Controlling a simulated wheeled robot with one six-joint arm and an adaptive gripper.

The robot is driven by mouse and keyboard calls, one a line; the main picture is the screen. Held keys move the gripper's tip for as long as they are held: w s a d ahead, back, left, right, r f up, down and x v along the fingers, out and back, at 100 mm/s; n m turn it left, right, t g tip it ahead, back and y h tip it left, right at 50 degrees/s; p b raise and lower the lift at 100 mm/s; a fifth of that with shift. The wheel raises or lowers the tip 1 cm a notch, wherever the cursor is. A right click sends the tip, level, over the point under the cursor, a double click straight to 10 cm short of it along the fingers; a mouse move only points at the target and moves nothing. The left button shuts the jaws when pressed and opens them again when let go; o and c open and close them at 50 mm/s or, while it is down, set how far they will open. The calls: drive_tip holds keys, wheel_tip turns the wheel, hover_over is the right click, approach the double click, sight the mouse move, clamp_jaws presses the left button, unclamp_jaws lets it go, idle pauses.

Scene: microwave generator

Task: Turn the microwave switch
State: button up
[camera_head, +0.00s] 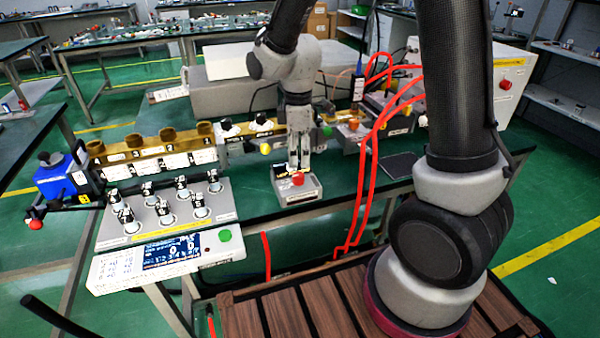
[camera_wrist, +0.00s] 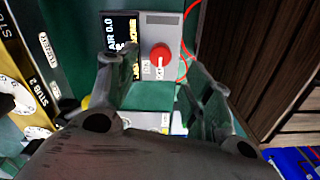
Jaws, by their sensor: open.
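A small grey box (camera_head: 312,191) with a red round knob (camera_head: 298,179) sits on the dark green table in the head view. In the wrist view the knob (camera_wrist: 160,53) lies on the grey panel (camera_wrist: 160,32) beside a black display, with a white mark just below it. I take this knob for the microwave switch; its label is too small to read. My gripper (camera_head: 299,163) points down just above the box in the head view. In the wrist view my gripper (camera_wrist: 151,67) is open and empty, with a finger on either side of the knob's line. Contact with the knob cannot be told.
A control panel with a blue screen (camera_head: 172,250) and several black-topped knobs stands at the left. Gold waveguide parts (camera_head: 150,144) run along behind. Red cables (camera_head: 368,160) hang right of my gripper. A dark flat pad (camera_head: 398,165) lies to the right.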

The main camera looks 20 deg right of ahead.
sight(299, 175)
wheel_tip(299, 175, down, 7)
drive_tip(key=shift+f, duration=0.1)
idle(0.3)
drive_tip(key=c, duration=1)
